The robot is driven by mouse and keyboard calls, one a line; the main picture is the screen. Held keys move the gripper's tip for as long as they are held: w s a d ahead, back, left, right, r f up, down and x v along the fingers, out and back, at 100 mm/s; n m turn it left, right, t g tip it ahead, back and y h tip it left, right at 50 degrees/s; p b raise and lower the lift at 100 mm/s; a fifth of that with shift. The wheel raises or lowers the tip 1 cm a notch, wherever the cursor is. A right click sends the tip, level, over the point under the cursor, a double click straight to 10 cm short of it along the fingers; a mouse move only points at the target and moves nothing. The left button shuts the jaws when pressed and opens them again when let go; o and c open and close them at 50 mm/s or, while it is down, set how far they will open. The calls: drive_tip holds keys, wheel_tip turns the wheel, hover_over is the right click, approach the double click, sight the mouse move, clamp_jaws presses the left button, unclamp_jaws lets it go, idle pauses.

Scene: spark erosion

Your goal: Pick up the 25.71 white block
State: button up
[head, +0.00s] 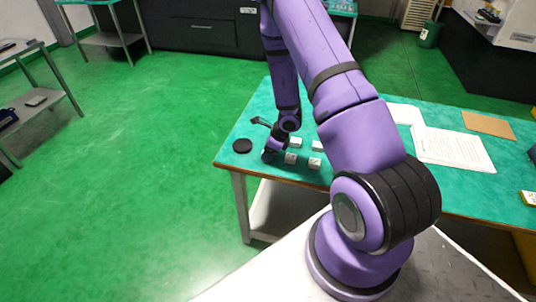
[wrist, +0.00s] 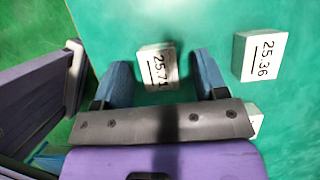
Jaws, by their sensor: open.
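The white block marked 25.71 (wrist: 153,66) lies on the green table top, its printed face up. In the wrist view it sits between the two blue fingers of my gripper (wrist: 160,78), with a gap on each side. My gripper is open and holds nothing. In the head view my gripper (head: 270,155) is low over the table's left end, at the left of the small white blocks. The numbers on the blocks are too small to read there, so I cannot tell which is 25.71.
Another white block marked 25.36 (wrist: 257,57) lies to the right of my gripper. Open papers (head: 453,148) and a brown sheet (head: 488,125) lie farther right. The table's left edge is close.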

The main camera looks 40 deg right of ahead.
drive_tip(key=shift+f, duration=0.15)
drive_tip(key=c, duration=1.1)
